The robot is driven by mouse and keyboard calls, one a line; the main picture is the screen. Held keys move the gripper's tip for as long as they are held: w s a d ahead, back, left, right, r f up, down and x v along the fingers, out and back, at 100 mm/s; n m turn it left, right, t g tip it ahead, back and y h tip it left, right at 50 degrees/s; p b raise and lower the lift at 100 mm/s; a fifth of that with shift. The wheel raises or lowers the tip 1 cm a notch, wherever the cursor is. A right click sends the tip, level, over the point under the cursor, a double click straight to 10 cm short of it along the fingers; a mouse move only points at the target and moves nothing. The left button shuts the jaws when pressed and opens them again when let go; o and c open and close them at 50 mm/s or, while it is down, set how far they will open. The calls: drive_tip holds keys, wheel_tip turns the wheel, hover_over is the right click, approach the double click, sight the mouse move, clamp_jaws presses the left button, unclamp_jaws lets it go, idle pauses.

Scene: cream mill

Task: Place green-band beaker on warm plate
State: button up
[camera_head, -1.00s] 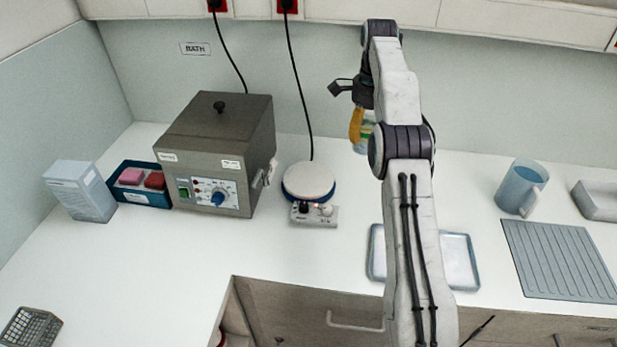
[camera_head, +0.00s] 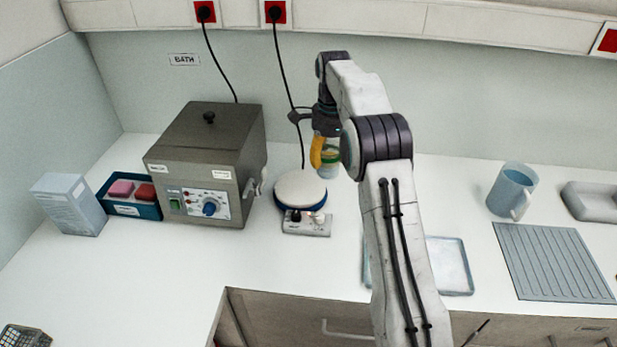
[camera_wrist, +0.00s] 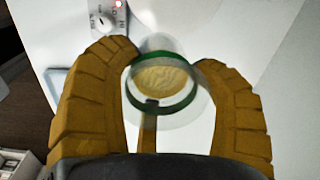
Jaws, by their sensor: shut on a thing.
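The green-band beaker (camera_wrist: 166,84) is clear glass with a green ring and pale yellowish contents. My gripper (camera_wrist: 172,75) has its yellow-brown fingers shut around it in the wrist view. In the head view the beaker (camera_head: 330,160) hangs upright beside a yellow finger of my gripper (camera_head: 320,152), partly hidden by my arm. The warm plate (camera_head: 301,187) is a round white-topped plate with a blue rim and a control box with a knob in front. The beaker is above and to the right of the plate in the picture, apart from it.
A grey bath box (camera_head: 208,150) stands left of the plate, with a blue rack (camera_head: 130,208) beside it. A pale tray (camera_head: 449,266) lies partly behind my arm. A blue jug (camera_head: 511,190) and ribbed mat (camera_head: 553,262) are at right. A black cord hangs behind the plate.

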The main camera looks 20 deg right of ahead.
drive_tip(key=shift+w+a+f+p, duration=0.1)
drive_tip(key=shift+a+f+p, duration=0.3)
drive_tip(key=shift+a+f, duration=0.6)
drive_tip(key=shift+w+a+f+p, duration=0.15)
drive_tip(key=shift+a+f+p, duration=0.35)
drive_tip(key=shift+f, duration=0.8)
drive_tip(key=shift+w+a+f+p, duration=0.1)
drive_tip(key=shift+a+f+p, duration=0.15)
drive_tip(key=shift+a+f, duration=0.8)
drive_tip(key=shift+d+f, duration=0.15)
drive_tip(key=shift+f, duration=0.15)
drive_tip(key=o, duration=1.5)
drive_tip(key=shift+r, duration=0.1)
